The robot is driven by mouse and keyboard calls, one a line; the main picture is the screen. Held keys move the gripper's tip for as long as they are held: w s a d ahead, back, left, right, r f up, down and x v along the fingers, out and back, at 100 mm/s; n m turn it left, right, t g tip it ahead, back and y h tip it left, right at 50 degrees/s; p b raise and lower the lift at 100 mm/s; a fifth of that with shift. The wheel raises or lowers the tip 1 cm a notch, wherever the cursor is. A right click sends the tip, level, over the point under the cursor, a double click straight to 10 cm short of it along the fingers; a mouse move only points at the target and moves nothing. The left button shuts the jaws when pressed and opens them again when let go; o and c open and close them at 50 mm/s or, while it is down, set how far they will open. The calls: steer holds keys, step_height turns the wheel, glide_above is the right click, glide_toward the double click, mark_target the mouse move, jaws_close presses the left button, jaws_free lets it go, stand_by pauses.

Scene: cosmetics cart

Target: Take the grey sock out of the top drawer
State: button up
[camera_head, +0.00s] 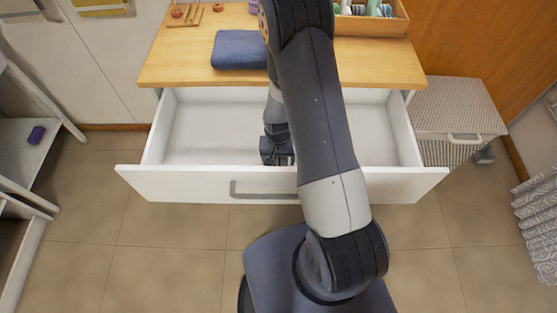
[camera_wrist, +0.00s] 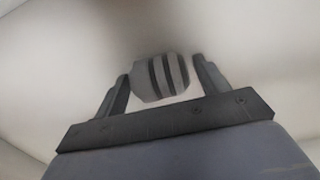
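The top drawer (camera_head: 205,183) is pulled out, and its white inside shows in the head view. My gripper (camera_head: 277,155) is down inside it, close behind the front panel. In the wrist view, the grey sock (camera_wrist: 160,80), with dark stripes, lies between the two fingers of my gripper (camera_wrist: 161,67). The fingers stand apart, with a narrow gap between the sock and the right finger. The sock is near or beside the left finger; contact is not clear. In the head view the sock is hidden by my arm and gripper.
A folded blue towel (camera_head: 238,50) and a wooden box (camera_head: 372,24) of small items are on the wooden top (camera_head: 180,62) above the drawer. A woven hamper (camera_head: 455,105) stands at right. A shelf with a purple item (camera_head: 36,135) is at left. The drawer's visible floor is bare.

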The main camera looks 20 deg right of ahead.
steer(key=c, duration=0.8)
steer(key=shift+o, duration=0.2)
steer(key=shift+r, duration=0.15)
